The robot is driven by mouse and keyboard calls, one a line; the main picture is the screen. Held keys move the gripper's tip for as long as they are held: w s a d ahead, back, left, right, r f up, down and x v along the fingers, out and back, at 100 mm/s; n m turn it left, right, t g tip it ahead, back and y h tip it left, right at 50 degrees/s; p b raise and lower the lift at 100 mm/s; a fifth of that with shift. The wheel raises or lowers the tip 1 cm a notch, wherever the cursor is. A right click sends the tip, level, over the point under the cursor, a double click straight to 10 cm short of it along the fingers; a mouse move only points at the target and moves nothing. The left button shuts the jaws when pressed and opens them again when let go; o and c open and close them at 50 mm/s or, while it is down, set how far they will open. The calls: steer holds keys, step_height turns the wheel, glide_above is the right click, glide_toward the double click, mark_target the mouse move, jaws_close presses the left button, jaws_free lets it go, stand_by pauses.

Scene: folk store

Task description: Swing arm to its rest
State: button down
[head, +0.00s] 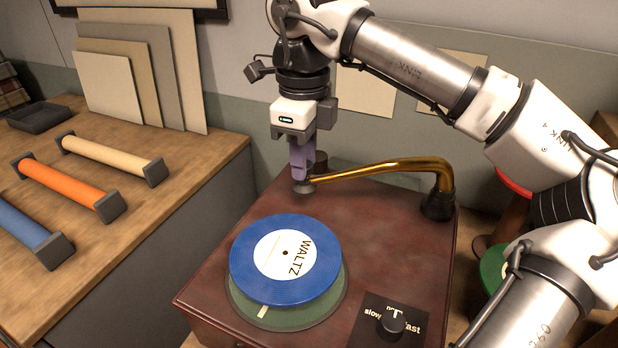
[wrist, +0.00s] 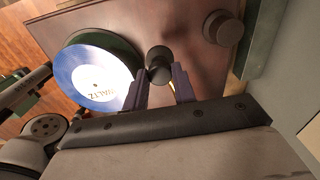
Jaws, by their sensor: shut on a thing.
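The brass swing arm (head: 390,165) reaches left from its dark pivot post (head: 438,203) across the back of the brown player. Its dark round head (head: 304,187) is at my gripper (head: 301,172). My gripper is shut on that head; in the wrist view the dark head (wrist: 158,62) shows between the purple fingers (wrist: 165,78). A short brown cylinder (head: 318,160), perhaps the rest, stands just behind my gripper, partly hidden, and shows at the top of the wrist view (wrist: 222,28). The arm's head is behind the blue WALTZ record (head: 252,262), clear of it.
The record lies on a green turntable (head: 325,312). A speed knob (head: 392,322) is at the player's front right. Blue, orange (head: 70,188) and cream rods lie on the left bench. Flat boards (head: 185,70) lean on the wall. Red and green discs are at right.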

steer(key=w+m, duration=0.1)
steer(key=w, duration=0.2)
steer(key=w+d+m+p, duration=0.1)
steer(key=w+m, duration=0.1)
steer(key=w, duration=0.1)
steer(key=w+m, duration=0.1)
steer(key=w, duration=0.1)
steer(key=shift+w+d+r+p, duration=0.1)
steer(key=shift+w+d+p, duration=0.1)
steer(key=shift+w+p, duration=0.2)
steer(key=shift+w+d+m, duration=0.2)
steer(key=shift+w+m, duration=0.15)
steer(key=shift+w, duration=0.1)
steer(key=shift+w+d+m, duration=0.2)
steer(key=shift+w+m, duration=0.15)
steer(key=shift+w, duration=0.1)
steer(key=c, duration=1.1)
jaws_free()
steer(key=shift+w+d, duration=0.1)
steer(key=shift+c, duration=0.2)
step_height(320, 180, up, 14)
steer(key=p, duration=0.1)
steer(key=shift+f, duration=0.2)
